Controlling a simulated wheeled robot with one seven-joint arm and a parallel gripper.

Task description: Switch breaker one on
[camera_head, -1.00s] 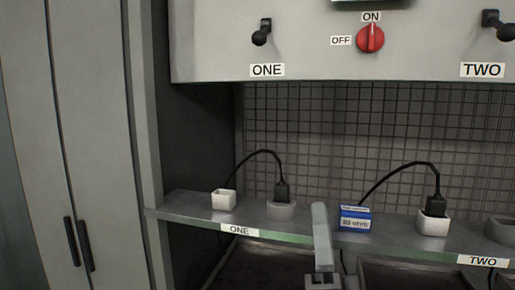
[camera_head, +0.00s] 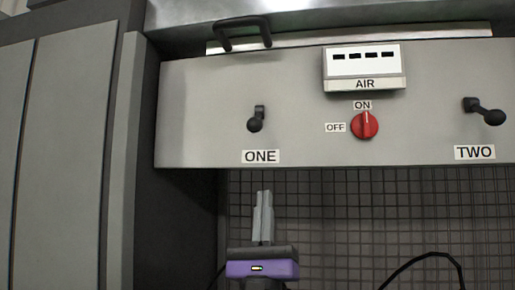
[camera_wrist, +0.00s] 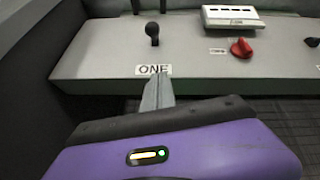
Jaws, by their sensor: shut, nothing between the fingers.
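The breaker one lever (camera_head: 255,120) is a small black handle with a round knob on the grey panel, above the label "ONE" (camera_head: 261,156). Its knob hangs low, below its mount. It also shows in the wrist view (camera_wrist: 152,32), beyond my fingertips. My gripper (camera_head: 264,194), with a purple body and grey fingers, is shut and empty. In the head view its tips are below the "ONE" label and apart from the lever. In the wrist view the gripper tips (camera_wrist: 158,80) appear just under the label.
A red knob (camera_head: 365,125) marked ON and OFF sits to the right, under a white AIR box (camera_head: 363,68). A second black lever (camera_head: 486,112) labelled TWO is farther right. A black bar handle (camera_head: 243,32) is above. Dark tiled wall (camera_head: 335,215) lies below the panel.

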